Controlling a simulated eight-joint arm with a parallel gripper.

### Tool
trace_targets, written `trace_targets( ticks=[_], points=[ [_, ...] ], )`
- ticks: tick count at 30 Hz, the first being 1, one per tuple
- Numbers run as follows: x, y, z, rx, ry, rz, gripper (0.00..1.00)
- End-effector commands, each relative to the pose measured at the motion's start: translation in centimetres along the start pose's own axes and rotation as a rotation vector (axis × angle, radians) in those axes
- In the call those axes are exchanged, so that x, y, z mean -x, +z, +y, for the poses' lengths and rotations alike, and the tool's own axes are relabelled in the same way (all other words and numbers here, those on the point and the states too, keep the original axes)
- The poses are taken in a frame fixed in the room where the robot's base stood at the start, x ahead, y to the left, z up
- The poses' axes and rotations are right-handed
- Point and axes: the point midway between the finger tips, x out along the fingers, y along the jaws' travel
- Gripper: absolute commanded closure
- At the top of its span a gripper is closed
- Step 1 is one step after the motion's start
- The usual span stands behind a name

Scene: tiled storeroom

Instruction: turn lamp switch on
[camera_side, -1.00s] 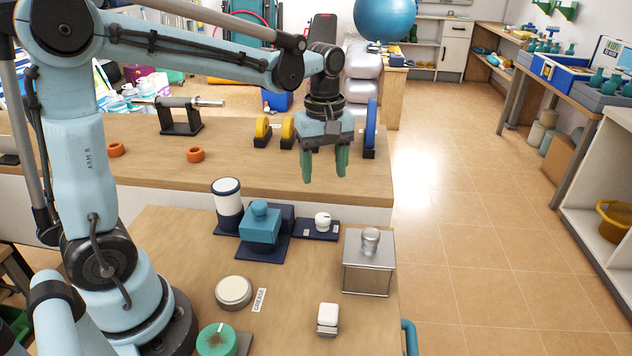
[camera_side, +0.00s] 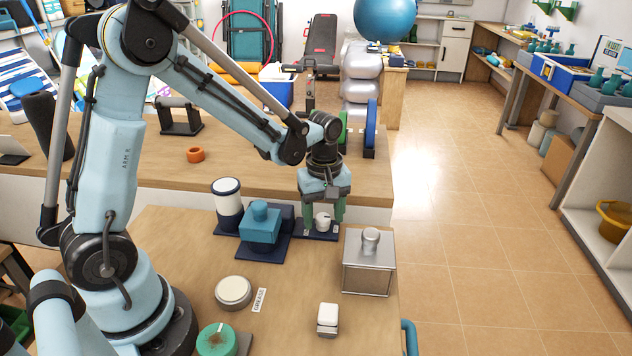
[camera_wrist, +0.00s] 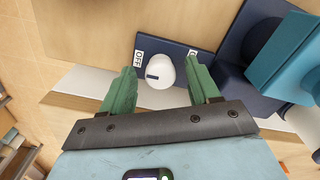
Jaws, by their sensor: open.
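The lamp switch is a white round knob (camera_side: 322,221) on a flat navy plate (camera_side: 318,236) at the back of the near table. In the wrist view the knob (camera_wrist: 160,72) has a dark pointer mark facing the OFF label (camera_wrist: 138,59) on its left. A second label (camera_wrist: 192,53) on the right is mostly hidden by a finger. My gripper (camera_side: 324,220) points down over the plate with its green fingers open. In the wrist view the fingers stand on either side of the knob, apparently with gaps. Finger height against the knob is hard to tell.
A teal block-shaped device (camera_side: 260,224) stands close left of the switch, with a white-and-navy cylinder (camera_side: 228,204) beyond it. A metal box with a knob (camera_side: 369,263) is close at the right. The raised back bench (camera_side: 250,183) rises just behind.

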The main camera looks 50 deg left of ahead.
Motion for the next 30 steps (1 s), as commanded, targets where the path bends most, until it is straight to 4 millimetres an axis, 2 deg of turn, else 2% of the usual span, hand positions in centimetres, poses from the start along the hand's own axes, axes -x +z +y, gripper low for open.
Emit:
trace_targets(
  ticks=[11, 22, 30],
  points=[
    [-0.51, 0.01, -0.02, 0.0, 0.0, 0.0, 0.39],
    [-0.49, 0.01, -0.02, 0.0, 0.0, 0.0, 0.94],
    [-0.48, 0.01, -0.03, -0.027, 0.0, 0.0, 0.95]
  ],
)
